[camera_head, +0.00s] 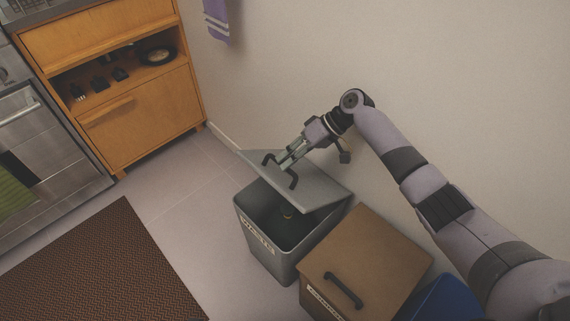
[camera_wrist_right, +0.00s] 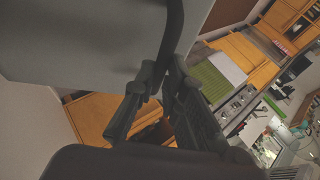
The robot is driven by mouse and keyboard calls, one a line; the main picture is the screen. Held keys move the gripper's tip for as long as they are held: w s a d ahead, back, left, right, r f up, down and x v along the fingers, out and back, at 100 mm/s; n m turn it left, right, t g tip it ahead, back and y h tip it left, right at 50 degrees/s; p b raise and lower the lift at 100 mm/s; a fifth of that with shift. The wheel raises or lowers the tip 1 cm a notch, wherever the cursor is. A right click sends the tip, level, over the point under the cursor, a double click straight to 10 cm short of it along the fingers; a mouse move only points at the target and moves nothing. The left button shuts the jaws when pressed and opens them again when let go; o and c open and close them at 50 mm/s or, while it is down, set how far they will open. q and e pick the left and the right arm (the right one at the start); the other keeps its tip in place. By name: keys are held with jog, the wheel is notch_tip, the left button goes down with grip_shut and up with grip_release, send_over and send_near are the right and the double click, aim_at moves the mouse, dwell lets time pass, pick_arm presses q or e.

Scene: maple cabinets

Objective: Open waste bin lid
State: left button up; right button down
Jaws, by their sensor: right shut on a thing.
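The grey waste bin (camera_head: 268,255) stands on the tiled floor by the wall, with a printed label on its front. Its lid (camera_head: 325,188) is tilted partly up, and the dark inside shows with a small yellowish item in it. My right gripper (camera_head: 284,164) is shut on the dark lid handle (camera_head: 292,181). In the right wrist view the handle (camera_wrist_right: 172,35) runs between the fingers (camera_wrist_right: 160,88), in front of the grey lid (camera_wrist_right: 90,40). My left gripper is not in view.
A brown lidded bin (camera_head: 370,255) with a black handle stands close at the right, and a blue bin (camera_head: 440,300) beyond it. A wooden cabinet (camera_head: 140,115) and a steel oven (camera_head: 40,150) stand at left. A dark mat (camera_head: 100,270) lies in front. A purple towel (camera_head: 216,20) hangs on the wall.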

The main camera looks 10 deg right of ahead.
jog(key=shift+w+d, duration=0.15)
jog(key=shift+d, duration=0.1)
jog(key=c, duration=1.7)
grip_release()
jog(key=shift+f, duration=0.1)
jog(key=shift+o, duration=0.2)
notch_tip(320, 180, up, 10)
